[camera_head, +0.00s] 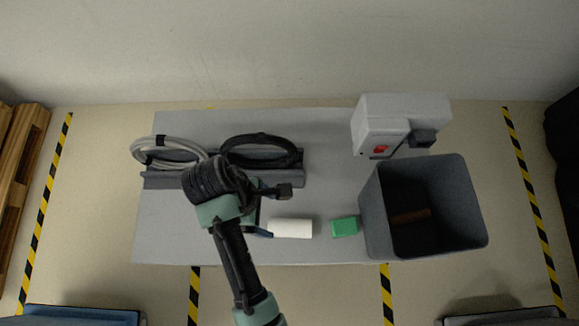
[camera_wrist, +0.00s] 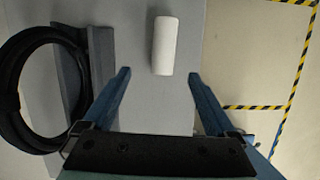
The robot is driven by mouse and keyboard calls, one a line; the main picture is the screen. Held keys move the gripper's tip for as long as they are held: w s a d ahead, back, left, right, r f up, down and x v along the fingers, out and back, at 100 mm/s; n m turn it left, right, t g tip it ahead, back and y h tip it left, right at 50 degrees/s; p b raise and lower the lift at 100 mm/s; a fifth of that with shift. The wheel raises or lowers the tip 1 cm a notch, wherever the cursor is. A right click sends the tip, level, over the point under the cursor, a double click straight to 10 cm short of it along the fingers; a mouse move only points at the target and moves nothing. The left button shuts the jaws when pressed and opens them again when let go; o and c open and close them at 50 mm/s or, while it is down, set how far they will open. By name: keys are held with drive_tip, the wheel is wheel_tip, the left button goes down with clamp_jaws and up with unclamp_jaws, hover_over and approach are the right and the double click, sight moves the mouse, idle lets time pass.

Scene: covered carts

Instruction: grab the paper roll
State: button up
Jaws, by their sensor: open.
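The white paper roll (camera_head: 291,228) lies on its side on the grey covered cart (camera_head: 170,225), close to the front edge. In the wrist view the roll (camera_wrist: 165,45) sits ahead of the fingertips, roughly centred between them and lengthwise along the view. My gripper (camera_wrist: 158,74) is open and empty, with one blue finger on each side of the roll's line. In the head view my gripper (camera_head: 266,222) is partly hidden by my arm, just left of the roll.
A green block (camera_head: 344,227) lies right of the roll, beside a dark grey bin (camera_head: 375,215) with a brown item inside. A black cable coil (camera_head: 262,152) and a grey coil (camera_head: 165,153) rest on a grey holder (camera_head: 170,180). A white box (camera_head: 400,115) stands at the back right.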

sight(288, 226)
drive_tip(key=x, duration=0.7)
drive_tip(key=shift+s+d, duration=0.1)
drive_tip(key=shift+s, duration=0.3)
drive_tip(key=shift+p+x, duration=0.5)
drive_tip(key=shift+x, duration=2.3)
drive_tip(key=shift+d, duration=0.15)
drive_tip(key=shift+r, duration=0.1)
clamp_jaws()
